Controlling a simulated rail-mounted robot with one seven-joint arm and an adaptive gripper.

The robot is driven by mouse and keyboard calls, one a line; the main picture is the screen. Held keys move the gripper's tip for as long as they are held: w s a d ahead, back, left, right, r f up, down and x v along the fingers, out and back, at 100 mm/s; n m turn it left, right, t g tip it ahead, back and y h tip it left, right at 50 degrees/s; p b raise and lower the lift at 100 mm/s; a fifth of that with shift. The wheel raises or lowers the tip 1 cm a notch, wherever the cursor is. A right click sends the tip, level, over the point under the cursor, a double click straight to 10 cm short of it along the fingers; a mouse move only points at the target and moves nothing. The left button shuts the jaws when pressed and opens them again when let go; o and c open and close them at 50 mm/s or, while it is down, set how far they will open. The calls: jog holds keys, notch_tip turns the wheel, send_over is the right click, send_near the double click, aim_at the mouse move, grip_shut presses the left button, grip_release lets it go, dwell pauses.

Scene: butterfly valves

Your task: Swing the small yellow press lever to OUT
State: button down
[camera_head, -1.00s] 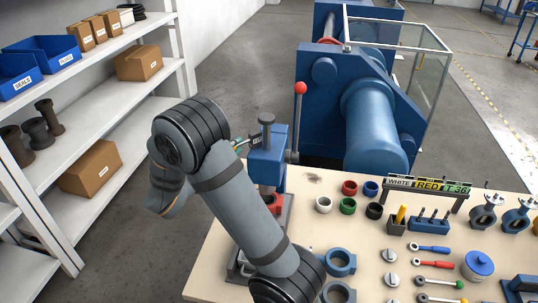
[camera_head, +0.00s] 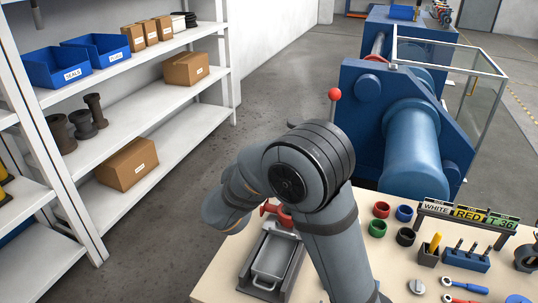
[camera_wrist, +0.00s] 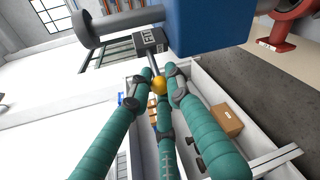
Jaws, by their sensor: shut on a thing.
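In the wrist view, the small press lever shows as a yellow ball knob (camera_wrist: 159,86) on a thin rod. The rod runs up to a dark labelled block (camera_wrist: 150,40) beside the blue press body (camera_wrist: 210,22); I cannot read the label surely. My gripper (camera_wrist: 161,82) has teal fingers closed around the knob. In the head view my arm hides the gripper, the yellow knob and most of the press. The press's grey base (camera_head: 272,265) and a red part (camera_head: 275,210) show left of my arm.
A white shelf (camera_head: 170,110) with bins and boxes stands at the left. A red-knobbed handle (camera_head: 334,94) rises behind my arm, near a large blue machine (camera_head: 400,130). Coloured rings, a sign (camera_head: 465,213) and tools lie on the bench at the right.

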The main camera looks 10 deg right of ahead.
jog(key=shift+r, duration=0.15)
jog(key=c, duration=1.7)
grip_release()
jog(key=shift+d, duration=0.1)
jog(key=shift+c, duration=0.2)
jog(key=shift+o, duration=0.5)
jog(key=v, duration=0.8)
